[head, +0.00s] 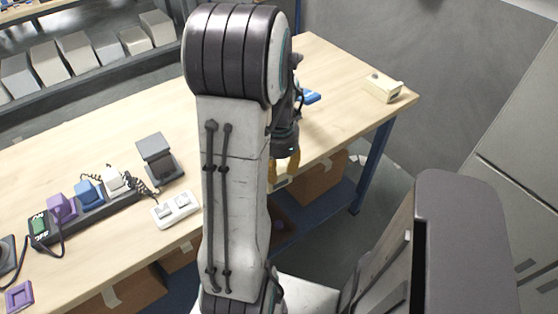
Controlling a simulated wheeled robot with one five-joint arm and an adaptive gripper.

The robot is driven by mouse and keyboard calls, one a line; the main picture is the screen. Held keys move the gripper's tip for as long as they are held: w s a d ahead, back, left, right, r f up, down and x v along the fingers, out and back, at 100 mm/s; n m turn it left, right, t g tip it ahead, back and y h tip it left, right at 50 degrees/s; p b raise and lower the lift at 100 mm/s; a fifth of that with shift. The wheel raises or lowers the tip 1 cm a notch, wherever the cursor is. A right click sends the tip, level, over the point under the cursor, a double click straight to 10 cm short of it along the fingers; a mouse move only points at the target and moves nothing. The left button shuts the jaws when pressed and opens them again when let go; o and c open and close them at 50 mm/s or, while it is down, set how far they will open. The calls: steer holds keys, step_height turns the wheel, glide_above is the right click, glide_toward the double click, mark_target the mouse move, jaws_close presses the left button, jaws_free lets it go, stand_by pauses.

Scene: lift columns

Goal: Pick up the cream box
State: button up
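The cream box (382,87) sits on the wooden table near its far right corner. It is small and has a dark spot on its top. My gripper (283,167) points down over the table's front edge, to the left of the cream box and nearer to me. My arm hides part of the gripper and the middle of the table.
A blue object (311,97) lies partly hidden behind my arm. A power strip (85,215) with plugs, a white switch (175,209) and a dark stand (157,157) are on the left. Cardboard boxes (321,178) stand under the table. The tabletop around the cream box is clear.

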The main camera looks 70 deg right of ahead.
steer(key=shift+f, duration=0.85)
jaws_close()
